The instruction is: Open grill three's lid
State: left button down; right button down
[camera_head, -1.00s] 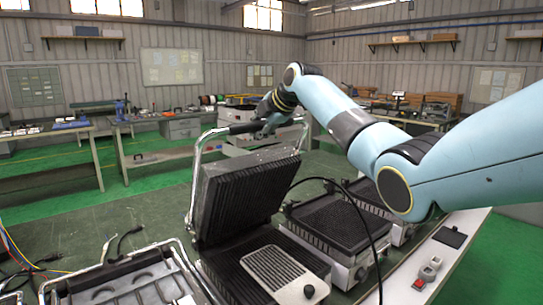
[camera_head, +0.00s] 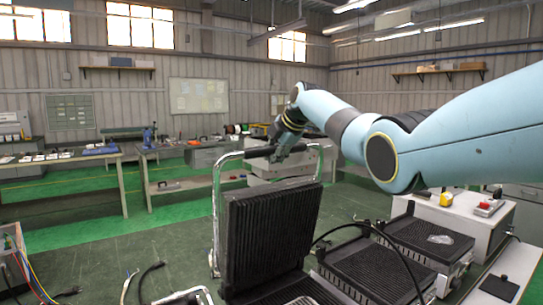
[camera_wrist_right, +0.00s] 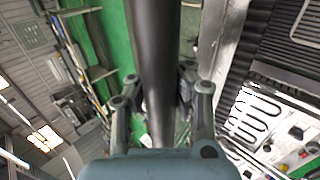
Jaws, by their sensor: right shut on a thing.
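The grill lid (camera_head: 270,238) stands raised, its dark ridged inner face toward the head camera. Its lower plate (camera_head: 285,292) shows just below, cut by the picture edge. A chrome frame carries the lid's black handle bar (camera_head: 262,151) above it. My right gripper (camera_head: 287,148) is at the right part of this bar. In the right wrist view the dark bar (camera_wrist_right: 158,50) runs between the fingers of my right gripper (camera_wrist_right: 160,98), which is shut on it. My left gripper is not in view.
Two more grills with ridged tops (camera_head: 372,270) (camera_head: 430,238) stand to the right. A black cable (camera_head: 385,236) arches in front of them. A white bench with a red button box (camera_head: 488,207) is at the right. Loose cables lie at the lower left.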

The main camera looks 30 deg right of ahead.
jog(key=shift+w+d+r, duration=0.1)
jog(key=shift+w+r, duration=0.05)
jog(key=shift+r, duration=0.35)
jog(key=shift+w+d+r, duration=0.1)
jog(key=shift+r, duration=0.35)
jog(key=c, duration=1.1)
grip_release()
jog(key=shift+s, duration=0.15)
jog(key=shift+o, duration=0.4)
jog(key=shift+s+a+f, duration=0.1)
jog(key=shift+s+f, duration=0.05)
jog(key=v, duration=1.2)
jog(key=shift+s+a+f, duration=0.1)
